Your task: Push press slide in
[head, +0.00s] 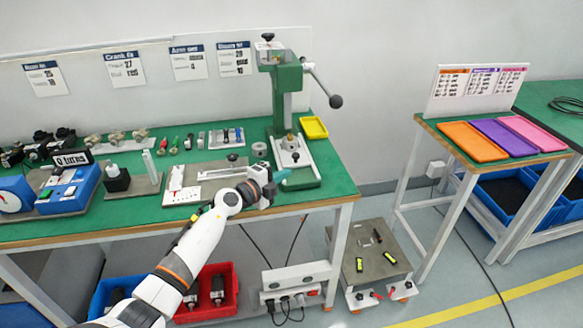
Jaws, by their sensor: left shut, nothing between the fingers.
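The green press (287,88) stands upright at the back right of the green workbench, with a black-knobbed lever (322,85) out to its right. Its slide (291,153), a pale plate with a small knob on top, lies at the foot of the press above the white-edged base (302,179). I cannot tell how far in the slide is. My left gripper (281,175) is shut and empty, at the front left of the press base, close to the slide. Whether it touches the base or slide is unclear. My right gripper is not in view.
A yellow tray (313,128) sits right of the press. A grey fixture plate (205,178) lies left of my gripper, partly behind my arm. A side table (470,135) with orange, purple and pink trays stands at right. Red bin (232,300) is below the bench.

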